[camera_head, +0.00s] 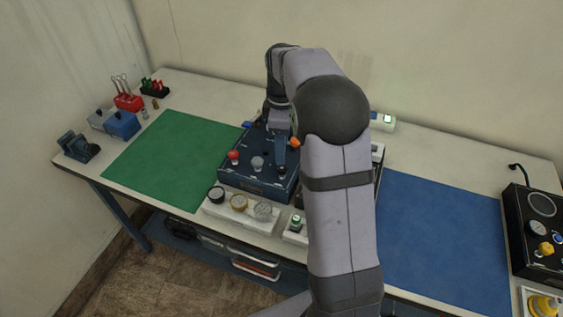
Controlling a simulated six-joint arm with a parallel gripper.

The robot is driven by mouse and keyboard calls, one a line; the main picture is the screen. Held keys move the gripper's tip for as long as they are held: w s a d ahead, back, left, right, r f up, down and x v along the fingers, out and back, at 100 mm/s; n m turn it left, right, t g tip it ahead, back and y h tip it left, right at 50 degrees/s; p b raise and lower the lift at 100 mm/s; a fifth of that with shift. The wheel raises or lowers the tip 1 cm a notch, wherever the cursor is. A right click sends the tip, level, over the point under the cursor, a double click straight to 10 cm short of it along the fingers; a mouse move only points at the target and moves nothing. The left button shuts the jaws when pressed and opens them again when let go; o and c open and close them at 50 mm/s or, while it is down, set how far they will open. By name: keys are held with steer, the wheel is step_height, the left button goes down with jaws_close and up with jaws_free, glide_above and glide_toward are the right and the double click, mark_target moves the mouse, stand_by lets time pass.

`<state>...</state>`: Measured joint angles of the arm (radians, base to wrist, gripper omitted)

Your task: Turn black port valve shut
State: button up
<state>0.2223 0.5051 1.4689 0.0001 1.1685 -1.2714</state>
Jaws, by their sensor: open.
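A dark blue trainer panel (228,172) stands at the middle of the bench, between the two mats. On its top are a red knob (234,155), a grey knob (257,163), an orange knob (295,142) and a small black round fitting (265,153). I cannot tell for sure which fitting is the black port valve. My gripper (281,158) points down over the right part of the panel and is open. Its fingertips are small in this view, and I cannot tell whether they touch a fitting. My arm hides the panel's right side.
A white tray (230,218) with black, tan and grey round caps lies in front of the panel. A green mat (170,158) is left, a blue mat (440,235) right; both are clear. A black gauge box (535,215) stands far right. Blue boxes and racks stand at left.

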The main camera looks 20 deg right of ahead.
mark_target(281, 167)
steer(key=shift+f+p, duration=1)
steer(key=shift+f, duration=2.6)
steer(key=c, duration=1)
steer(key=shift+c, duration=0.2)
